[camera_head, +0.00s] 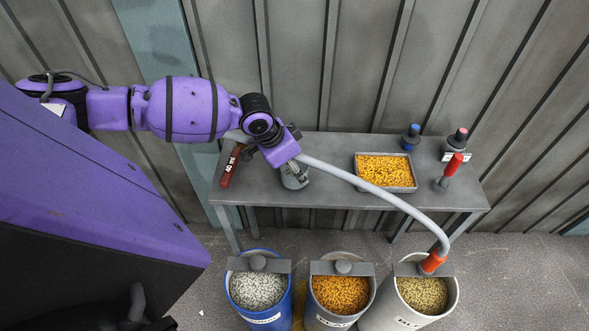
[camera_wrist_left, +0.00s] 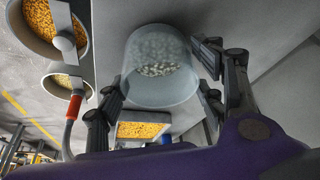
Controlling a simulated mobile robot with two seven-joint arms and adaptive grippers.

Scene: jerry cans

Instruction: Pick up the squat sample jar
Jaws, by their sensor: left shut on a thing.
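The squat sample jar (camera_wrist_left: 160,66) is a clear, wide jar with pale pellets inside, seen between the two fingers in the left wrist view. In the head view the jar (camera_head: 295,181) shows below my left wrist, over the grey bench (camera_head: 330,152) near its left end. My left gripper (camera_wrist_left: 157,74) is shut on the jar, with one dark finger on each side. In the head view the wrist partly hides the fingers and the jar's top. I cannot tell whether the jar touches the bench. My right gripper is not in view.
A red-brown labelled tool (camera_head: 230,166) lies left of the jar. A tray of orange pellets (camera_head: 385,171) and several small knobbed items stand to the right. A grey hose (camera_head: 375,190) runs across to the white bin (camera_head: 447,296). Blue (camera_head: 262,318) and grey (camera_head: 340,318) bins stand in front.

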